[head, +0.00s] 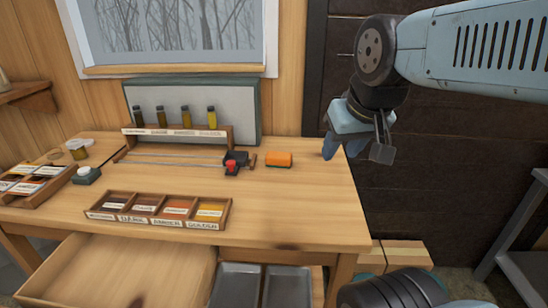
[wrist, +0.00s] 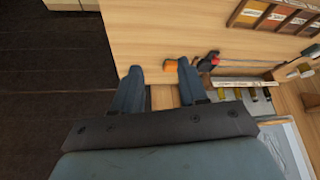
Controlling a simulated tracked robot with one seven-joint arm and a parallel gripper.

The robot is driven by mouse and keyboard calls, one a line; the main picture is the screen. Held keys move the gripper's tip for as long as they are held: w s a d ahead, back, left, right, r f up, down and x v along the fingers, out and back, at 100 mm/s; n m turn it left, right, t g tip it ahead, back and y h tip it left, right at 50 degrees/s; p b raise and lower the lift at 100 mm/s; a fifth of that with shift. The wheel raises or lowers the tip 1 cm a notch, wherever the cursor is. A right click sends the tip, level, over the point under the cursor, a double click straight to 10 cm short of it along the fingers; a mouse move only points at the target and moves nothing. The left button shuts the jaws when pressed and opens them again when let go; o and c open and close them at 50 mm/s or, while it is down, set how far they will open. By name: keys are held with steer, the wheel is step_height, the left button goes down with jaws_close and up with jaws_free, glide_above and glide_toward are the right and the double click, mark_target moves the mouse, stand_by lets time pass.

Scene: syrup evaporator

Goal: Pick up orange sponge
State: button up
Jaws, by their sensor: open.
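The orange sponge (head: 278,160) lies on the wooden table, right of a small dark object with a red part. In the wrist view the sponge (wrist: 169,67) shows beyond my fingertips, between and past them. My gripper (head: 358,140) hangs in the air near the table's right edge, to the right of the sponge. In the wrist view my gripper (wrist: 160,73) has its two blue fingers apart with nothing between them. The sponge and gripper are apart.
A dark object with a red part (head: 234,163) sits just left of the sponge. A bottle rack (head: 177,134) stands behind, and a labelled compartment tray (head: 158,210) is at the front. Bare table (head: 300,205) lies in front of the sponge. An open drawer (head: 120,270) is below.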

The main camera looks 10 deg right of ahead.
steer(key=shift+o, duration=0.4)
steer(key=shift+o, duration=0.8)
steer(key=shift+w, duration=0.1)
steer(key=shift+o, duration=0.8)
steer(key=shift+w+a+f, duration=0.1)
steer(key=shift+w, duration=0.2)
steer(key=o, duration=0.4)
steer(key=w+f+m+g+y, duration=0.3)
steer(key=w+m+y, duration=0.1)
steer(key=w+m, duration=0.2)
steer(key=shift+w+f+g, duration=0.15)
steer(key=shift+w+g, duration=0.15)
steer(key=shift+w, duration=0.6)
steer(key=m+t+y, duration=0.3)
steer(key=m+y, duration=0.5)
steer(key=m, duration=0.9)
glide_toward(290, 156)
steer(key=shift+x, duration=5.85)
